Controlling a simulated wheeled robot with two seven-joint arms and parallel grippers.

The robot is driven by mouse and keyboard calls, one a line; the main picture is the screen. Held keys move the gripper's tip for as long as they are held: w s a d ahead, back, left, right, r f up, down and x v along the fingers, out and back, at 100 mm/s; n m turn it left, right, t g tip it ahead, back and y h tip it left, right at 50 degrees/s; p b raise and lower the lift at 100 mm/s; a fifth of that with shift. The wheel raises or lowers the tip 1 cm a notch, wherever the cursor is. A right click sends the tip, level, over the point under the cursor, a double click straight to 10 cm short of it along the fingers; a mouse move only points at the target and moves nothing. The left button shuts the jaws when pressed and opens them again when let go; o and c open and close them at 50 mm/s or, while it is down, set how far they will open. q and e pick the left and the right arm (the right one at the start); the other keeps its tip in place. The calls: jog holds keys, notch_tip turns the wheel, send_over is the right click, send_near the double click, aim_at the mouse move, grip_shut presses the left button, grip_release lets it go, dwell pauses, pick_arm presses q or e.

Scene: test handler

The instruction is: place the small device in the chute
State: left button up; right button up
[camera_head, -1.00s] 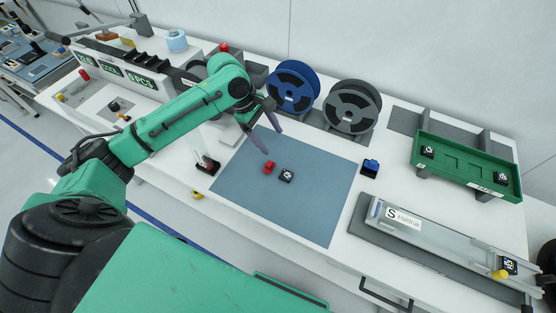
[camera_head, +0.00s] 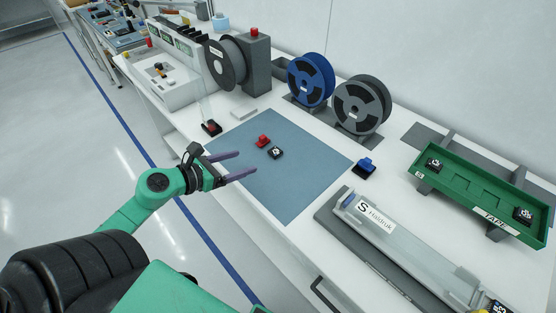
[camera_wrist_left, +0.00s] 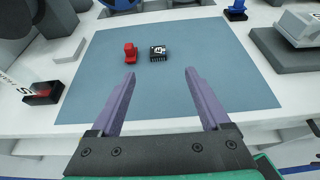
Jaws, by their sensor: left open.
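The small device (camera_head: 275,152), a black square with a white mark, lies on the blue-grey mat (camera_head: 290,190). It also shows in the left wrist view (camera_wrist_left: 159,53), beyond the fingertips. The chute (camera_head: 405,250) is a long clear-sided channel labelled "S Haldruk" on a grey base at the right front. Another black device (camera_head: 502,307) shows partly at its lower end. My left gripper (camera_head: 247,163) is open and empty at the mat's near left edge, pointing toward the mat; its purple fingers (camera_wrist_left: 160,85) are apart, short of the device. My right gripper is not in view.
A red piece (camera_head: 263,141) lies just left of the device. A blue piece (camera_head: 365,168) sits right of the mat. A green tray (camera_head: 470,201) with black devices stands at the right. Blue (camera_head: 311,80) and grey (camera_head: 362,105) reels stand behind the mat.

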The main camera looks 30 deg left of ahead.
pick_arm(q)
send_near(274, 151)
jog(key=shift+w+a+p, duration=0.25)
jog(key=shift+w+p, duration=0.1)
jog(key=shift+p, duration=0.05)
jog(key=x, duration=0.2)
jog(key=shift+w+d, duration=0.15)
jog(key=shift+d, duration=0.15)
jog(key=shift+w+d+f, duration=0.15)
jog(key=shift+w+d, duration=0.05)
jog(key=shift+d, duration=0.05)
jog(key=p+x, duration=0.1)
jog(key=x, duration=0.4)
jog(key=shift+f, duration=0.2)
jog(key=shift+s+r, duration=0.1)
jog(key=c, duration=0.3)
grip_shut()
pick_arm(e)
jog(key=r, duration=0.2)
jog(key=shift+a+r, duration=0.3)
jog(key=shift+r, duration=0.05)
